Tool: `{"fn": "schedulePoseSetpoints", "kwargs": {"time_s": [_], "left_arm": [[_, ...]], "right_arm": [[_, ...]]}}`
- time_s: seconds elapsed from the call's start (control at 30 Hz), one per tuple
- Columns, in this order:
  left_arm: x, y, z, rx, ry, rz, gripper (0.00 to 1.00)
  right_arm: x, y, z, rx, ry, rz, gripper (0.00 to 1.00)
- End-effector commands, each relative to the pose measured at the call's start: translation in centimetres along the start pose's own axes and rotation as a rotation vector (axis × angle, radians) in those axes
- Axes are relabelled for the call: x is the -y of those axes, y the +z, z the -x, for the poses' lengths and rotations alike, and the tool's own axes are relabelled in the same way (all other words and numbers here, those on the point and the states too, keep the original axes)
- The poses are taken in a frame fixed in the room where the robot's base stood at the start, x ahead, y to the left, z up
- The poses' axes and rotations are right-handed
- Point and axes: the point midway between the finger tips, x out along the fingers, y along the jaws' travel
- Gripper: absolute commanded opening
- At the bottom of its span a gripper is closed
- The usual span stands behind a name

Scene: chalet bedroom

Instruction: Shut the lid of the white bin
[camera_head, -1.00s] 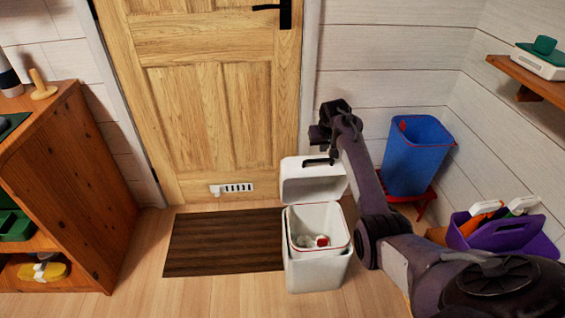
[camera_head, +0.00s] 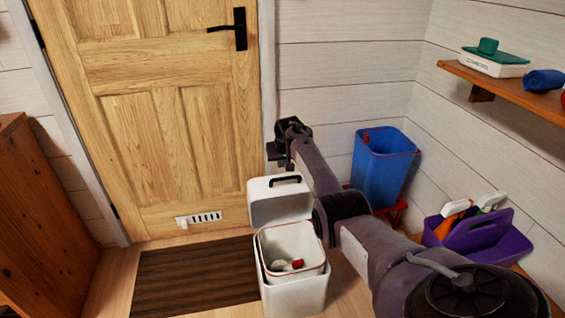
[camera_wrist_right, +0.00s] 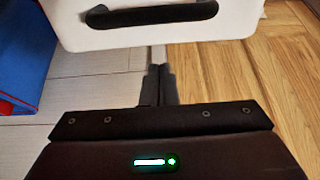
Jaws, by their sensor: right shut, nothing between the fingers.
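The white bin (camera_head: 293,297) stands on the floor in front of the door, with a red and a pale item inside its inner bucket. Its lid (camera_head: 280,205) is open and stands up at the back, with a black handle (camera_head: 284,180) at the top. The lid and handle also show at the top of the right wrist view (camera_wrist_right: 155,28). My right gripper (camera_head: 274,155) is above and behind the lid in the head view. In the wrist view its fingers (camera_wrist_right: 157,75) are together and empty, just short of the lid. My left gripper is not in view.
A blue bin (camera_head: 383,170) stands on a red stand to the right. A purple caddy (camera_head: 490,240) with bottles is at the far right, below a wall shelf (camera_head: 500,85). A dark mat (camera_head: 195,278) lies left of the white bin, and a wooden cabinet (camera_head: 40,220) stands at the left.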

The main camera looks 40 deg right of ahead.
Motion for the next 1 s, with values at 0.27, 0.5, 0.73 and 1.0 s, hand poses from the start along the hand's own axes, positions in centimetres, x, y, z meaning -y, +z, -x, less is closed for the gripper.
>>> {"fn": "schedulePoseSetpoints", "kwargs": {"time_s": [0.27, 0.5, 0.73, 1.0], "left_arm": [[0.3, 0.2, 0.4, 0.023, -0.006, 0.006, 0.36], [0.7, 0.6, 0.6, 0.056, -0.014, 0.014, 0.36], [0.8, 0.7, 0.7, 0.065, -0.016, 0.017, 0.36], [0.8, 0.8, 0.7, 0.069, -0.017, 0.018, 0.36]], "right_arm": [[0.1, 1.3, 0.2, 0.000, 0.000, 0.001, 0.00], [0.1, 3.0, 0.7, 0.001, -0.001, 0.001, 0.00], [0.0, 3.8, 1.0, 0.001, 0.000, -0.001, 0.00], [0.0, 3.9, 1.0, 0.001, 0.000, -0.001, 0.00]]}}
